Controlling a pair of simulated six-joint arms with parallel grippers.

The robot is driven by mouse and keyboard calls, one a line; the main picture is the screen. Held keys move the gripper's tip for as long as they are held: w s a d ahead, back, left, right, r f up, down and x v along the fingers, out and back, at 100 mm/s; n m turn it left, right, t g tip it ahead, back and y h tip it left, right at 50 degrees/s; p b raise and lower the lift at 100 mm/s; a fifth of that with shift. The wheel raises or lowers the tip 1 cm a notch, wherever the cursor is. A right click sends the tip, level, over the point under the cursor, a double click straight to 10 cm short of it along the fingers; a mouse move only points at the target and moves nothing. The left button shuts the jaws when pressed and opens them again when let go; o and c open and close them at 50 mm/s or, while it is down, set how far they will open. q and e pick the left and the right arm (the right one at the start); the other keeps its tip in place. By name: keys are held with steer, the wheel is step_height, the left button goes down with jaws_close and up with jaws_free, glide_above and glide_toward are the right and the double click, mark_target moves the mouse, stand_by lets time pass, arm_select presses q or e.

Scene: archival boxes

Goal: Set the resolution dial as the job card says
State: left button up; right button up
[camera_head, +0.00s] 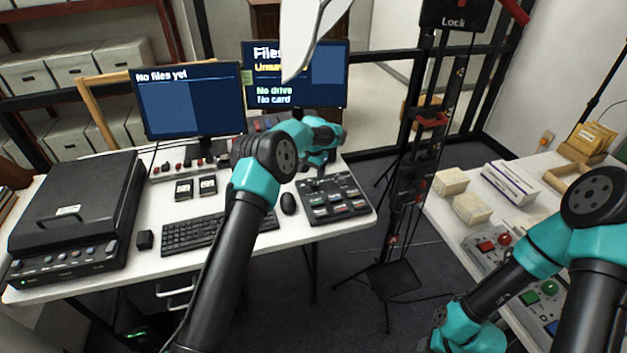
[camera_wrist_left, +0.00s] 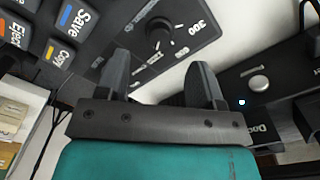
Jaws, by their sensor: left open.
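The resolution dial (camera_wrist_left: 160,33) is a round black knob with a ring of tick marks and small labels, too tilted to read surely. It sits on the black control panel (camera_head: 341,186), right of the mouse on the left table. My left gripper (camera_wrist_left: 160,75) is open, its two dark fingers pointing at the panel near the dial, with nothing between them. In the head view my left gripper (camera_head: 318,172) is over the back part of the panel and hides the dial. My right arm shows at the right, but its gripper does not. I cannot make out the job card.
The panel has Save (camera_wrist_left: 75,20), Copy (camera_wrist_left: 58,52) and Eject keys. A dock (camera_wrist_left: 260,100) is beside it. A keyboard (camera_head: 192,232), mouse (camera_head: 288,204), scanner (camera_head: 75,215) and two monitors stand on the table. A black stand (camera_head: 405,185) is between the tables.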

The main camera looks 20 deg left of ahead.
mark_target(314, 184)
arm_select(q)
step_height(314, 184, up, 12)
steer(key=shift+f, duration=0.15)
stand_by(0.4)
